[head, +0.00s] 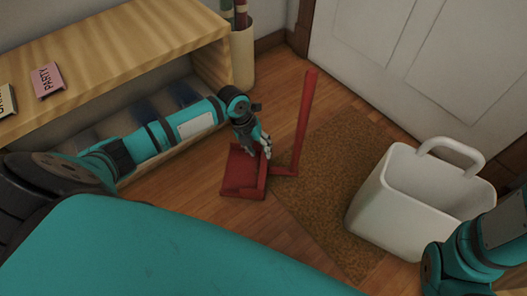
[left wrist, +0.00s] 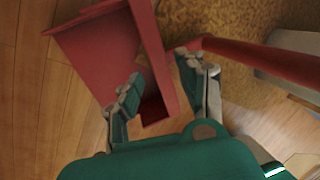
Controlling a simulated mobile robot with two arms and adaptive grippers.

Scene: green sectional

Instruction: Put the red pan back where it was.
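The red pan (head: 238,178) is a dustpan with a tall red handle (head: 304,115). It appears to rest on the wood floor at the mat's left edge, handle rising to its right. My left gripper (head: 258,150) is low over the pan's right side. In the left wrist view, the pan (left wrist: 100,45) fills the upper left and the handle (left wrist: 265,57) runs off right. The left gripper's fingers (left wrist: 162,72) are spread on either side of a red upright wall of the pan; I cannot tell whether they touch it. My right gripper is out of view; only my right arm shows.
A white bin (head: 400,213) with a loop handle stands on the brown mat (head: 335,195) at right. A wooden bench (head: 130,45) with cards is at left. A cream holder (head: 243,58) stands beside it. A white door (head: 430,65) is behind.

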